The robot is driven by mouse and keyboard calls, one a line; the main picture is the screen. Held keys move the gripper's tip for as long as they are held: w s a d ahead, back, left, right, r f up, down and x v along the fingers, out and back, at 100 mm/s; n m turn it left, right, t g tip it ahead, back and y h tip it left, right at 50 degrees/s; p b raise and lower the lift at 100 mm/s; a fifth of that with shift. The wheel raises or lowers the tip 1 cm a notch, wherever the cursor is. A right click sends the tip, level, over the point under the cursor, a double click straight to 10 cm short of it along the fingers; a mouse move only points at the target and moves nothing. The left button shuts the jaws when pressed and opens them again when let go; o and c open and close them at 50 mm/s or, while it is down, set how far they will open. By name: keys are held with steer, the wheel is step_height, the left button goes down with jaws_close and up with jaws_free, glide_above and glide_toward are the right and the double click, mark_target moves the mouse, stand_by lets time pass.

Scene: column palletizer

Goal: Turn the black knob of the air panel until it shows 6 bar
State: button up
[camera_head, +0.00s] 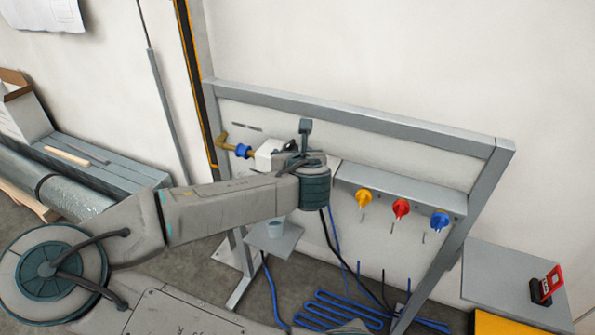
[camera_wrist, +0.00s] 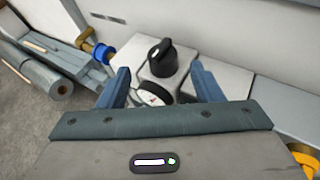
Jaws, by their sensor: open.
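The black knob (camera_wrist: 162,58) stands up from a light grey block of the air panel in the wrist view. A round gauge (camera_wrist: 154,93) with a white face and black rim sits just below the knob; its reading is too small to tell. My gripper (camera_wrist: 161,75) is open, with one blue finger on each side of the knob and gauge, apart from the knob. In the head view my arm covers much of the air unit, and only its white block (camera_head: 268,153) and a dark part beside it show.
A blue collar (camera_head: 243,151) on a brass pipe is left of the unit. Yellow (camera_head: 363,198), red (camera_head: 401,208) and blue (camera_head: 439,221) knobs are on the panel at right. The grey frame (camera_head: 350,118) surrounds it. A side table (camera_head: 505,278) holds a red-black item (camera_head: 547,285).

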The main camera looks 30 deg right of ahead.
steer(key=b+v, duration=0.3)
steer(key=v, duration=0.3)
steer(key=shift+s+b, duration=0.2)
steer(key=shift+b, duration=0.2)
stand_by(0.3)
